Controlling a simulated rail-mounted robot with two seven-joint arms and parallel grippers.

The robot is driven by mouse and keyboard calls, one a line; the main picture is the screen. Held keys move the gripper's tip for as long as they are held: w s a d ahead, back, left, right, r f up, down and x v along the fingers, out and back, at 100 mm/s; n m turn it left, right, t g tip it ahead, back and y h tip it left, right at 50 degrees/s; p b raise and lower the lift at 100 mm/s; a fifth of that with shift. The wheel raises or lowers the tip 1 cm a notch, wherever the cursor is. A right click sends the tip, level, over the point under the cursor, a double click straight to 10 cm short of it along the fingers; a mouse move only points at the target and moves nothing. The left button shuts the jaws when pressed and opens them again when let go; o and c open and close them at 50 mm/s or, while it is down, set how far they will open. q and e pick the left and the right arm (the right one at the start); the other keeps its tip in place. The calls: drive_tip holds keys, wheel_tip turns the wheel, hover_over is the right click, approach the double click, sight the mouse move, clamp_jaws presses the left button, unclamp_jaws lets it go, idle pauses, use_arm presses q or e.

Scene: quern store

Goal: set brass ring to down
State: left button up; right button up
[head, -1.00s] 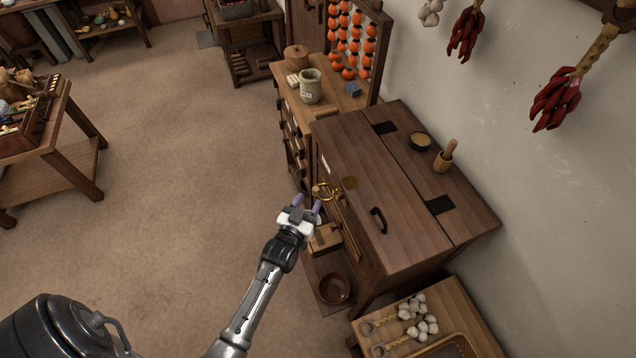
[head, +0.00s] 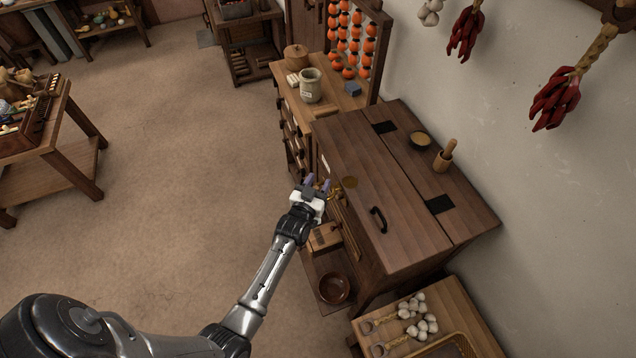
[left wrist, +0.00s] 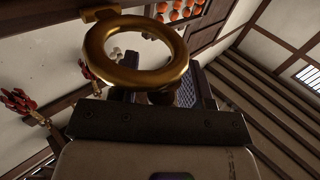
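The brass ring (head: 337,187) is on the front of the dark wooden chest (head: 365,165), partly hidden by my left gripper in the head view. My right gripper is not in view.
A small wooden box (head: 324,238) and a brown bowl (head: 334,288) are below the chest front. A bowl and a mortar with pestle (head: 444,156) stand on the chest top. A drawer cabinet stands behind. The floor (head: 190,170) to the left is clear.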

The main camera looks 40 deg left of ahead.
use_arm(q)
clamp_jaws()
idle(0.3)
